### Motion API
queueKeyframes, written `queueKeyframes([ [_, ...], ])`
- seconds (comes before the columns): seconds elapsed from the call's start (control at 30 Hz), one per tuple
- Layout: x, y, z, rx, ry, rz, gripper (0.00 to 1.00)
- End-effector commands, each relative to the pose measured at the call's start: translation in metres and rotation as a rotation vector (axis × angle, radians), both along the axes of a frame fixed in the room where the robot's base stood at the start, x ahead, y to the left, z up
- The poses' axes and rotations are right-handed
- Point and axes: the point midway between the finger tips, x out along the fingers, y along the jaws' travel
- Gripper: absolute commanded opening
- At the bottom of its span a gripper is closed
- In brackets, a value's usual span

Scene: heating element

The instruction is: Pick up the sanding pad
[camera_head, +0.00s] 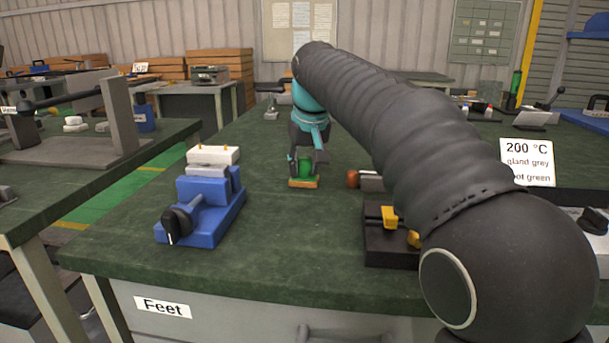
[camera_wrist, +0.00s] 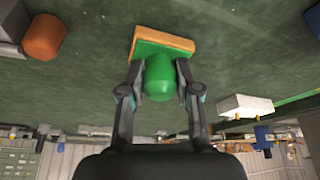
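The sanding pad (camera_head: 304,183) has a rounded green knob on a flat orange and green base. It is near the middle of the dark green bench, and I cannot tell whether its base touches the bench top. My gripper (camera_head: 307,162) reaches down over it from behind. In the wrist view, the pad (camera_wrist: 163,47) lies straight ahead, with the fingers of my gripper (camera_wrist: 160,78) on both sides of the green knob. The fingertips appear to press against the knob. Part of the base is hidden behind the knob and fingers.
A blue fixture (camera_head: 212,216) with a white block (camera_head: 212,155) stands left of the pad. A black block with yellow parts (camera_head: 387,217) is at the right, partly behind my arm. A brown-orange cylinder (camera_head: 352,178) lies close right. The bench front is clear.

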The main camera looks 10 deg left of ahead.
Motion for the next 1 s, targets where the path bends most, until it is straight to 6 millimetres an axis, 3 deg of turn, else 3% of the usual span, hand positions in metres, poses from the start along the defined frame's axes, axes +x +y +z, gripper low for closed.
queueKeyframes([
  [0.03, 0.000, 0.000, 0.000, 0.000, 0.000, 0.000, 0.07],
  [0.07, 0.000, 0.000, 0.000, 0.000, 0.001, 0.000, 0.00],
  [0.47, 0.000, 0.000, 0.004, 0.000, -0.001, 0.000, 0.00],
  [0.67, 0.001, 0.000, 0.026, 0.001, -0.003, 0.000, 0.00],
  [0.77, 0.001, 0.000, 0.048, 0.001, -0.003, 0.000, 0.00],
  [1.0, -0.006, -0.058, 0.075, 0.002, -0.001, -0.005, 0.00],
])
